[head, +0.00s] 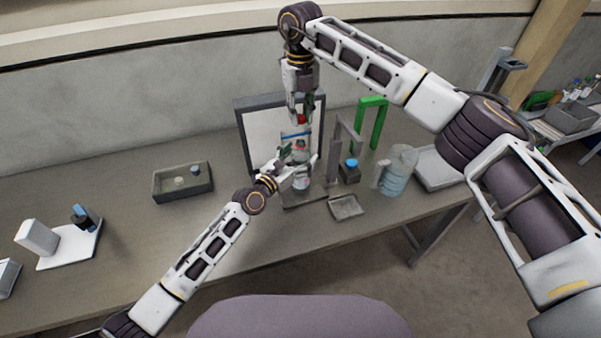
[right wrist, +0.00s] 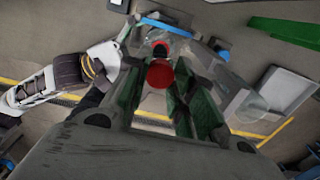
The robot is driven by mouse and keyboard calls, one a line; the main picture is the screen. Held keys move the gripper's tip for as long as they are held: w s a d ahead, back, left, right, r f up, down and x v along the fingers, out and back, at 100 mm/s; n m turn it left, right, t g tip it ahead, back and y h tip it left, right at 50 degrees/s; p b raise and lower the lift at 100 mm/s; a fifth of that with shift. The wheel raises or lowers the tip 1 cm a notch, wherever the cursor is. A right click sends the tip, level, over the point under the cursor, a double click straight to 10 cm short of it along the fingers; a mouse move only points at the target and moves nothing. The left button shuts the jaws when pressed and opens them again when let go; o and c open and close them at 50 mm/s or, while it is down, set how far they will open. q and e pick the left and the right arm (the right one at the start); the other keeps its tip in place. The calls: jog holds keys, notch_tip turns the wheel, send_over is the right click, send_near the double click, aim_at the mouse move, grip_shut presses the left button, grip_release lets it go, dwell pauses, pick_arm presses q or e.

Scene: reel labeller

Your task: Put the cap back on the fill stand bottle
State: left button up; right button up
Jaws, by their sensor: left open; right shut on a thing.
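My right gripper (head: 302,108) points down from above and is shut on a red cap (head: 302,119). In the right wrist view the red cap (right wrist: 160,73) sits between the green-grey fingers, with a smaller dark red spot (right wrist: 160,48) beyond it. Directly below the cap in the head view is a clear bottle (head: 296,143) with a blue band. I cannot tell whether cap and bottle touch. My left gripper (head: 299,168) is open around or beside the bottle's lower part; the fingers partly hide it.
A grey-framed white panel (head: 262,135) stands behind. To the right are a grey stand (head: 334,160), a small blue-capped container (head: 350,168), a green frame (head: 371,122), a large clear jug (head: 396,176) and a small tray (head: 346,207). A dark bin (head: 182,193) stands left; the table is clear around it.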

pick_arm(q)
jog(key=c, duration=1.5)
jog(key=shift+c, duration=0.2)
pick_arm(e)
send_over(301, 141)
jog(key=shift+f, duration=2.5)
jog(key=shift+f, duration=0.15)
jog(key=shift+f, duration=0.7)
jog(key=shift+f, duration=0.6)
pick_arm(q)
grip_shut()
pick_arm(e)
jog(key=shift+m, duration=0.3)
